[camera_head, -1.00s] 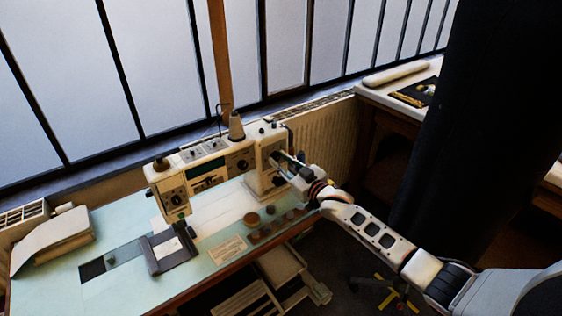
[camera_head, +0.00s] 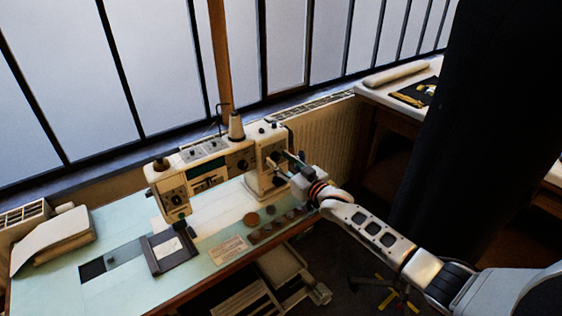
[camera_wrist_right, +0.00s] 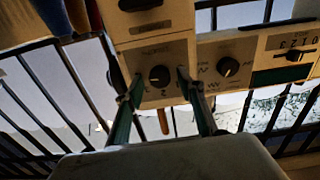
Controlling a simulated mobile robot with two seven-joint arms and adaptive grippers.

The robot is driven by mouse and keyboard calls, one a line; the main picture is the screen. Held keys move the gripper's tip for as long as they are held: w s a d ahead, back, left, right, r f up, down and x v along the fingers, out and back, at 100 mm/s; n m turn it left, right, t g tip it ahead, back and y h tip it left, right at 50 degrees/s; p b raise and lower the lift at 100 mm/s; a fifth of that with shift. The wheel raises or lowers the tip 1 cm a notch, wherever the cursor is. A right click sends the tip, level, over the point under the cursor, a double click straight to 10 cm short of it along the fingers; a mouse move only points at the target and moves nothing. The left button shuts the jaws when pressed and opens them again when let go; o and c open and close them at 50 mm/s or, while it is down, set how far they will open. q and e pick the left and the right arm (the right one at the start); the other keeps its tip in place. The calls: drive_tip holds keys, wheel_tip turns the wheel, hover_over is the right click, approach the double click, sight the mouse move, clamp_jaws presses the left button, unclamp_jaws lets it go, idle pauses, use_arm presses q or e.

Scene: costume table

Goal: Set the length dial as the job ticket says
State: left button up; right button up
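The cream sewing machine (camera_head: 207,174) stands on the pale green table. Its right end carries a black dial (camera_wrist_right: 159,76) on a plate with printed numbers, clear in the right wrist view. My right gripper (camera_head: 287,160) is at that end; in the right wrist view its fingers are apart, one on each side of the dial, with gaps showing. My left gripper is out of view.
A second dial (camera_wrist_right: 228,67) with stitch symbols and a numbered slider (camera_wrist_right: 295,56) sit beside the first dial. Several round discs (camera_head: 252,219) lie in front of the machine. A thread cone (camera_head: 236,127) stands on top. A dark upright panel (camera_head: 470,130) stands at right.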

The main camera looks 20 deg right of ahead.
idle(0.3)
drive_tip(key=v, duration=1.2)
drive_tip(key=s+a+f+g+h, duration=0.2)
drive_tip(key=s+f+g, duration=0.1)
drive_tip(key=s+f, duration=0.9)
drive_tip(key=s+a+f+g+h, duration=0.2)
drive_tip(key=s+f, duration=1)
drive_tip(key=s, duration=0.8)
drive_tip(key=shift+s+a+f+g, duration=0.15)
drive_tip(key=shift+s+a+g, duration=0.1)
drive_tip(key=shift+g, duration=0.55)
